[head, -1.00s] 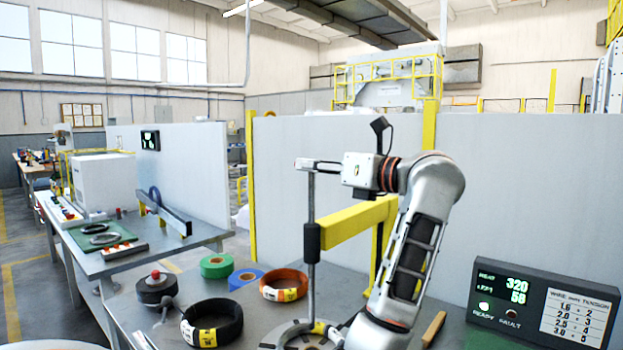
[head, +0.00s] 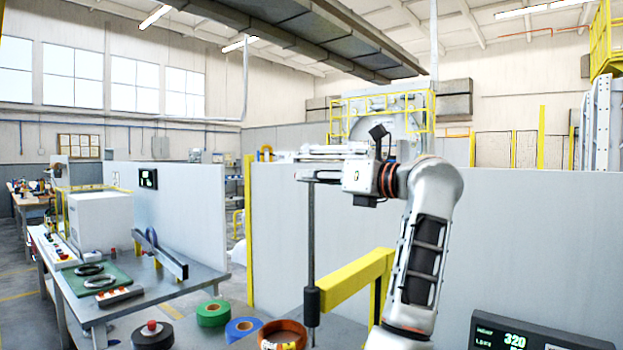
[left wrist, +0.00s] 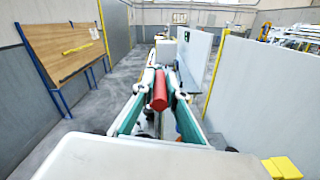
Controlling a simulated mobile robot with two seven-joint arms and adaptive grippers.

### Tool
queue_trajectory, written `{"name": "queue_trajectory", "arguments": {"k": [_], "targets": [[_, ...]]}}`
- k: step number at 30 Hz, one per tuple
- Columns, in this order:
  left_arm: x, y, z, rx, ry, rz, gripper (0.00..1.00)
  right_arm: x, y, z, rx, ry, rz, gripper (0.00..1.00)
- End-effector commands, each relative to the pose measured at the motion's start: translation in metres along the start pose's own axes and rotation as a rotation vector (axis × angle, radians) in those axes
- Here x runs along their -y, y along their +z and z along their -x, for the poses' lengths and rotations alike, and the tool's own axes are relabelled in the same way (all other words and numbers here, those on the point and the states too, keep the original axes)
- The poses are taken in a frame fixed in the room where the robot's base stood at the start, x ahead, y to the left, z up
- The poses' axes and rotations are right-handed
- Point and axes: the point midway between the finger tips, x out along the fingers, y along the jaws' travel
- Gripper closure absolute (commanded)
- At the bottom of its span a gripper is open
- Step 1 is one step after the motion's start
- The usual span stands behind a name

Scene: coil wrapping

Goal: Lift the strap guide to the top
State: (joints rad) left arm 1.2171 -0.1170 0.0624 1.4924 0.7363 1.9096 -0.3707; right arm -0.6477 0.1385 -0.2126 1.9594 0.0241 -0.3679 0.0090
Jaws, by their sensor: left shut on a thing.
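The strap guide shows in the head view as a thin upright dark rod (head: 311,230). It runs down through a black collar (head: 312,302) at the end of a yellow bracket (head: 350,282). My left gripper (head: 308,176) is at the rod's top end, level and pointing left. In the left wrist view its teal fingers are closed on a red cylindrical grip (left wrist: 159,90). My right gripper is not identifiable in either view.
An orange coil (head: 283,335), blue tape (head: 243,328) and green tape (head: 213,313) lie on the near table. A tension display (head: 520,335) stands at lower right. A pale partition (head: 500,240) stands behind the arm. Open air surrounds the rod above the bracket.

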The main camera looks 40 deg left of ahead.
Motion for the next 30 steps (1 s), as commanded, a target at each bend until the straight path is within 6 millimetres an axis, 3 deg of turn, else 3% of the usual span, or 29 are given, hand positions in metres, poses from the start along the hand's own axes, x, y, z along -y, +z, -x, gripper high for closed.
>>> {"name": "queue_trajectory", "arguments": {"k": [2, 3, 4, 16, 30], "targets": [[-0.003, 0.006, 0.001, 0.012, 0.002, 0.000, 1.00, 0.000, 0.001, 0.000, 0.003, 0.000, 0.000, 1.00], [-0.003, 0.006, 0.001, 0.011, 0.002, 0.000, 0.77, 0.000, 0.002, 0.000, 0.004, 0.000, 0.000, 1.00], [-0.003, 0.006, 0.001, 0.011, 0.002, 0.001, 0.71, 0.000, 0.002, 0.000, 0.004, 0.000, 0.000, 1.00], [-0.001, 0.004, 0.005, 0.007, 0.001, 0.000, 0.71, -0.002, -0.001, 0.001, -0.001, 0.002, 0.004, 1.00], [-0.001, 0.004, 0.069, 0.007, 0.000, 0.000, 0.71, -0.001, -0.001, 0.001, -0.002, 0.000, 0.001, 1.00]]}}
